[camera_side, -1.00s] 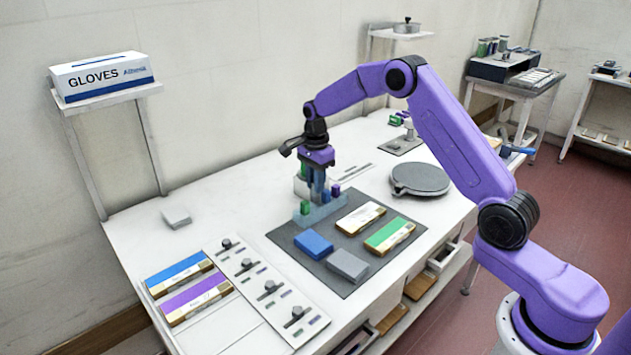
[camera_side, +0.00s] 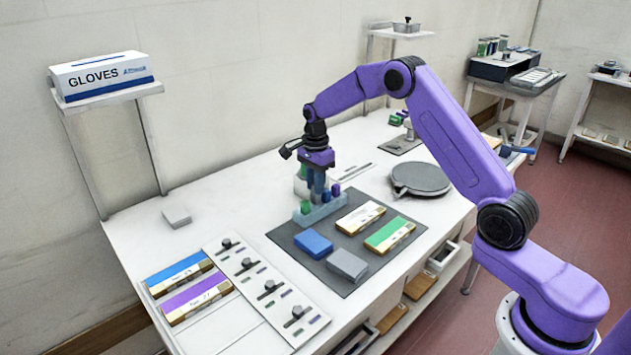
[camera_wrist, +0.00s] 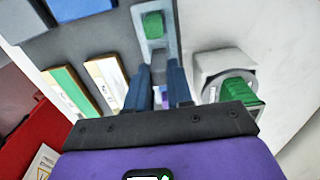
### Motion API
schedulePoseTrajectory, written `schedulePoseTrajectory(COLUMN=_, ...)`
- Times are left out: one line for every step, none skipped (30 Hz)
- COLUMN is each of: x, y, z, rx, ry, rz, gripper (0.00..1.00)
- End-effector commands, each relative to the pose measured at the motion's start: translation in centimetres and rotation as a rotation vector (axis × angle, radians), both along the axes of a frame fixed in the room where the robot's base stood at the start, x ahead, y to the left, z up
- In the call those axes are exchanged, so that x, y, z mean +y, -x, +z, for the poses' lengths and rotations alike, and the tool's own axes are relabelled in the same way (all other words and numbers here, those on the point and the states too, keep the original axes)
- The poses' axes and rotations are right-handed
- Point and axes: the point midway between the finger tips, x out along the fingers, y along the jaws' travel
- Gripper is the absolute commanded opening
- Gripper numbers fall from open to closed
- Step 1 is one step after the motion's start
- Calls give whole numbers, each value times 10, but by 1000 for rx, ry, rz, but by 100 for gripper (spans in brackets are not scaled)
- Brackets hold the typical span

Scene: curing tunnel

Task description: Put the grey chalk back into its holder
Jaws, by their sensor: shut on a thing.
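The holder (camera_side: 322,214) is a pale blue-grey block on the dark mat in the side view; it also shows in the wrist view (camera_wrist: 174,40). A green chalk (camera_side: 305,207) stands at its left end and a purple chalk (camera_side: 336,190) at its right end. My gripper (camera_side: 317,198) points straight down over the holder's middle, between these two. In the wrist view its blue fingers are shut on the grey chalk (camera_wrist: 158,66), which lines up with the holder. The fingers hide the chalk's lower end, so I cannot tell how deep it sits.
The mat (camera_side: 293,252) also carries a blue block (camera_side: 313,244), a grey block (camera_side: 348,265), a white-topped box (camera_side: 361,217) and a green-topped box (camera_side: 389,234). A round grey plate (camera_side: 420,179) lies to the right. A white device with a green part (camera_wrist: 226,75) stands close beside the holder.

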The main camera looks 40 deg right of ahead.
Motion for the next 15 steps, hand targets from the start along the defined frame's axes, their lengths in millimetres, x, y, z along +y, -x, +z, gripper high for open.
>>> schedulePoseTrajectory(x=0, y=0, z=-2, rx=1, ry=0, rz=0, gripper=0)
schedulePoseTrajectory(x=0, y=0, z=-2, rx=1, ry=0, rz=0, gripper=0)
schedulePoseTrajectory(x=0, y=0, z=-4, rx=2, ry=0, rz=0, gripper=0)
schedulePoseTrajectory(x=0, y=0, z=-4, rx=2, ry=0, rz=0, gripper=0)
schedulePoseTrajectory(x=0, y=0, z=-5, rx=2, ry=0, rz=0, gripper=0)
schedulePoseTrajectory(x=0, y=0, z=-6, rx=1, ry=0, rz=0, gripper=0)
schedulePoseTrajectory(x=0, y=0, z=-7, rx=1, ry=0, rz=0, gripper=0)
schedulePoseTrajectory(x=0, y=0, z=-8, rx=1, ry=0, rz=0, gripper=0)
schedulePoseTrajectory(x=0, y=0, z=-8, rx=0, ry=0, rz=0, gripper=0)
schedulePoseTrajectory(x=0, y=0, z=-9, rx=0, ry=0, rz=0, gripper=0)
schedulePoseTrajectory(x=0, y=0, z=-10, rx=0, ry=0, rz=0, gripper=0)
schedulePoseTrajectory(x=0, y=0, z=-11, rx=0, ry=0, rz=0, gripper=0)
schedulePoseTrajectory(x=0, y=0, z=-12, rx=0, ry=0, rz=0, gripper=0)
schedulePoseTrajectory(x=0, y=0, z=-12, rx=0, ry=0, rz=0, gripper=0)
schedulePoseTrajectory(x=0, y=0, z=-13, rx=0, ry=0, rz=0, gripper=0)
